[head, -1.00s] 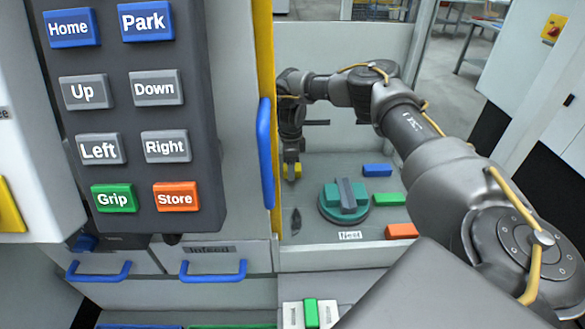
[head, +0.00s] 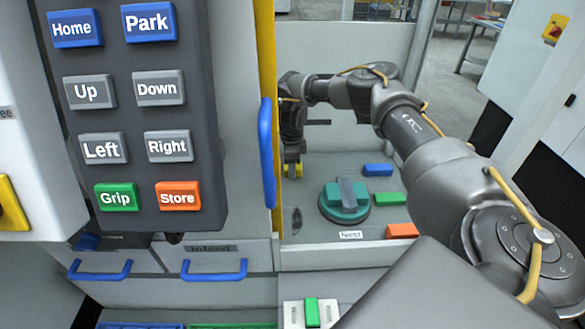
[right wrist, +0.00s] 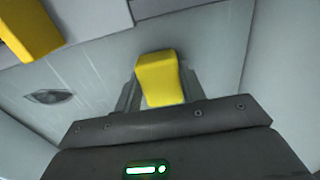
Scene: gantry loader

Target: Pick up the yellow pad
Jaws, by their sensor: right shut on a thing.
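The yellow pad (right wrist: 159,79) is between the fingers of my right gripper (right wrist: 158,88) in the right wrist view. The gripper is shut on it. In the head view my right gripper (head: 292,170) points down at the left end of the grey deck, beside the blue-handled door edge. Only a small part of the yellow pad (head: 288,170) shows there, at the fingertips. I cannot tell whether the pad touches the deck. My left gripper is not in view.
A control panel (head: 130,130) with labelled buttons hangs at the front left. A blue handle (head: 266,150) stands close left of the gripper. On the deck are a teal round fixture (head: 343,205) and blue (head: 377,170), green (head: 390,199) and orange (head: 402,230) blocks.

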